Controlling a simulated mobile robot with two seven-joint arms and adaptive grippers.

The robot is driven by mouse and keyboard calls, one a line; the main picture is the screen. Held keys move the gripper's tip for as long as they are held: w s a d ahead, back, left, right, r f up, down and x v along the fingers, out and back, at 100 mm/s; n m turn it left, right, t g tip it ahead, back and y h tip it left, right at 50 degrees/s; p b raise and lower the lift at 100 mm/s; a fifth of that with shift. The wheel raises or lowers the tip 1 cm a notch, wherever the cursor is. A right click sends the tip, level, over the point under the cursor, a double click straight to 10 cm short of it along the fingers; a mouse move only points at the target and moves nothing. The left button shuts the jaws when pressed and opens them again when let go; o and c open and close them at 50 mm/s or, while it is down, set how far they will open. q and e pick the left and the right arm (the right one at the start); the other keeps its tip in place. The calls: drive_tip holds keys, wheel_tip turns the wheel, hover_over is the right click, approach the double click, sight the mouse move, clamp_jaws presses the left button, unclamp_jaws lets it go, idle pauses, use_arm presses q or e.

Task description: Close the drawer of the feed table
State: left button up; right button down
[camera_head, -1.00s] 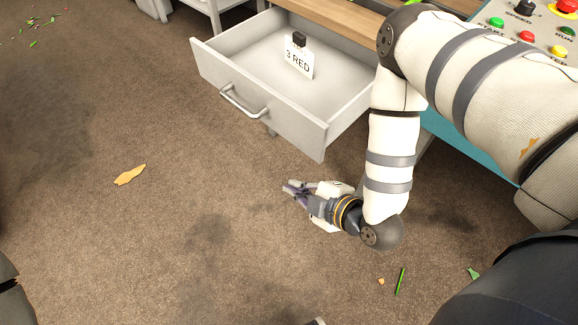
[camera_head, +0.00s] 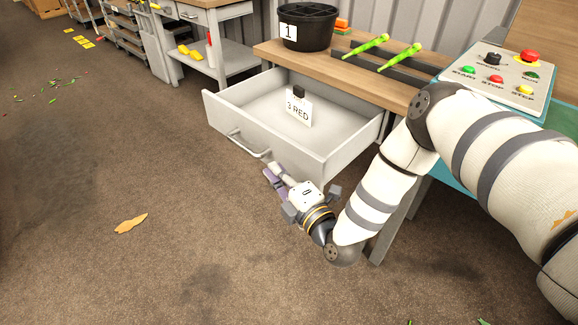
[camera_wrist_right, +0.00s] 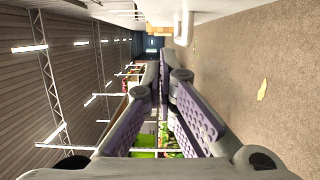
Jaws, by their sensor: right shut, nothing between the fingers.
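The feed table (camera_head: 398,94) has a wooden top, and its light grey drawer (camera_head: 262,133) stands pulled open towards the lower left. A bar handle (camera_head: 248,147) is on the drawer's front. A "3 RED" card (camera_head: 298,108) stands inside the drawer. My right gripper (camera_head: 273,177) is shut and empty, low in front of the right part of the drawer front; I cannot tell whether it touches. In the right wrist view its purple-padded fingers (camera_wrist_right: 166,58) meet, with a pale panel, apparently the drawer front (camera_wrist_right: 215,12), beyond. My left gripper is not in view.
On the tabletop stand a black pot (camera_head: 305,28) marked 1 and a dark rack (camera_head: 388,62) with green stems. A control panel (camera_head: 500,78) is at the right. Another grey table (camera_head: 215,55) stands behind. Carpet before the drawer is clear except for a leaf (camera_head: 131,223).

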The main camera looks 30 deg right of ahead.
sight(294, 162)
drive_tip(key=shift+w+d, duration=0.25)
drive_tip(key=shift+d, duration=0.7)
drive_tip(key=shift+w+d, duration=0.2)
drive_tip(key=shift+d, duration=0.7)
drive_tip(key=shift+d, duration=0.1)
